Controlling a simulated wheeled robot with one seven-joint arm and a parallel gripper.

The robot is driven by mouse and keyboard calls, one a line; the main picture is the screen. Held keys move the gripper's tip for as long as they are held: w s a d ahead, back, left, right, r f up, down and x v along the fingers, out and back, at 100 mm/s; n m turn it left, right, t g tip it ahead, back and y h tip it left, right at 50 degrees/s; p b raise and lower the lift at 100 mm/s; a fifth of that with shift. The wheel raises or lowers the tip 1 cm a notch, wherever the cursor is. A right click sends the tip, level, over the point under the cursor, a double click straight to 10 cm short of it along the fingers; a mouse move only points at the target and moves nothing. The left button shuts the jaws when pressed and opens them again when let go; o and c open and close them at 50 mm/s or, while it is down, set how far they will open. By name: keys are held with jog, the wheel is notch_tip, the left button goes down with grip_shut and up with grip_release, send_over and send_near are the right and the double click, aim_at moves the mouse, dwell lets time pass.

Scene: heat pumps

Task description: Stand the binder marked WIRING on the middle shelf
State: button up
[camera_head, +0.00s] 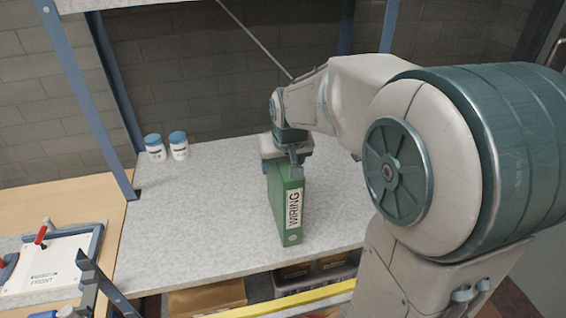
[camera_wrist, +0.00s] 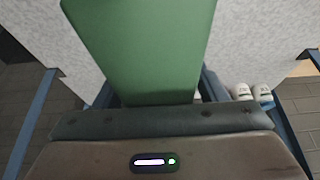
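The green binder (camera_head: 279,211) is upright, its spine with the white WIRING label (camera_head: 294,209) facing the front of the speckled grey shelf (camera_head: 190,222). Its foot looks at or very near the shelf surface, close to the front edge; I cannot tell whether it touches. My gripper (camera_head: 285,168) is at the binder's top, coming from above and behind. In the wrist view the green cover (camera_wrist: 145,50) lies between my two fingers (camera_wrist: 156,92), which appear to press on both sides. The lower part of the binder is outside the wrist view's clear sight.
Two white jars (camera_head: 167,147) stand at the back left of the shelf. A blue upright post (camera_head: 93,100) rises at the left. A wooden bench (camera_head: 65,205) with a white board is left. Boxes (camera_head: 208,298) and a yellow bar lie below. The shelf left of the binder is clear.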

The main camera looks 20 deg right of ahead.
jog(key=v, duration=1.1)
jog(key=shift+r, duration=0.3)
jog(key=shift+s+r, duration=0.2)
jog(key=s+f+g, duration=0.1)
jog(key=s+f, duration=1)
jog(key=s, duration=0.4)
jog(key=shift+s+f+g, duration=0.3)
jog(key=shift+s+f, duration=0.05)
jog(key=shift+f, duration=0.05)
jog(key=shift+d, duration=0.1)
